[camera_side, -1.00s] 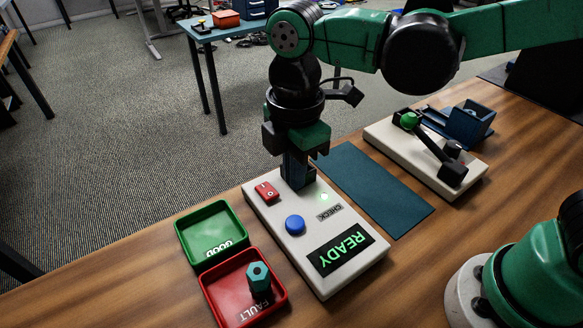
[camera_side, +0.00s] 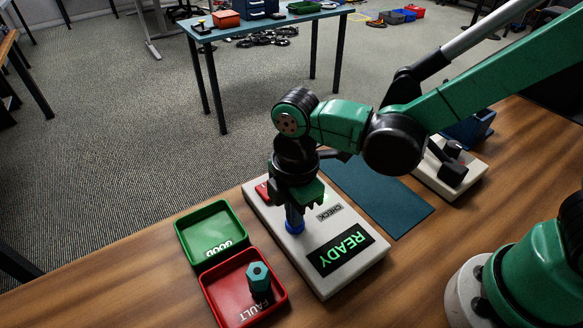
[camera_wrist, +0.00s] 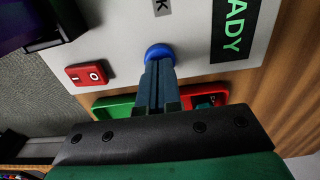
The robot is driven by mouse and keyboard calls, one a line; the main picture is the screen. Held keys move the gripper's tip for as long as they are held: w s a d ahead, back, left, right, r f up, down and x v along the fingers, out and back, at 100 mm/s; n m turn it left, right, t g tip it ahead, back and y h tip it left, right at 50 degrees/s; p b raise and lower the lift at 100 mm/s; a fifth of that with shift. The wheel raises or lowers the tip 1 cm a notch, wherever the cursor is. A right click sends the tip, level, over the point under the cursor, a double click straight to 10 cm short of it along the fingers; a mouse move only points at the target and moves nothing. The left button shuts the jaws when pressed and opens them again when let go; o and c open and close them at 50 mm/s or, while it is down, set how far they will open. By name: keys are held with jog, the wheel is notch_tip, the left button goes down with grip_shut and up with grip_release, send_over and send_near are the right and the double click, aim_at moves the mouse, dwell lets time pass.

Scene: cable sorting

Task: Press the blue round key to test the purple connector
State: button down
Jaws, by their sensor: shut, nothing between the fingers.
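The tester (camera_side: 298,268) is a pale box on the table, and its display (camera_side: 341,249) reads READY in green. The blue round key (camera_side: 294,229) is on its top, partly covered by my fingers; it also shows in the wrist view (camera_wrist: 158,51). My gripper (camera_side: 293,211) is shut and empty, pointing down with its tips at the key. I cannot tell whether they touch it or whether it is pressed. A dark purplish block (camera_wrist: 50,22) is at the upper left of the wrist view; I cannot tell if it is the purple connector. My gripper hides that area in the side view.
A red rocker switch (camera_wrist: 87,74) is beside the key. The green GOOD tray (camera_side: 211,233) looks empty. The red FAULT tray (camera_side: 243,288) holds a teal hexagonal piece (camera_side: 258,275). A dark teal mat (camera_side: 375,188) lies clear behind. A pale fixture with a lever (camera_side: 449,171) stands beyond it.

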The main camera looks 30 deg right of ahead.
jog(key=shift+f, duration=0.95)
notch_tip(320, 180, up, 15)
jog(key=shift+f, duration=0.1)
dwell(0.6)
jog(key=d+f+m+t, duration=0.3)
jog(key=d+m+t, duration=0.4)
jog(key=d+m, duration=0.8)
jog(key=m, duration=0.3)
jog(key=shift+s+d+f, duration=0.2)
jog(key=shift+s+d, duration=0.1)
jog(key=shift+s, duration=0.1)
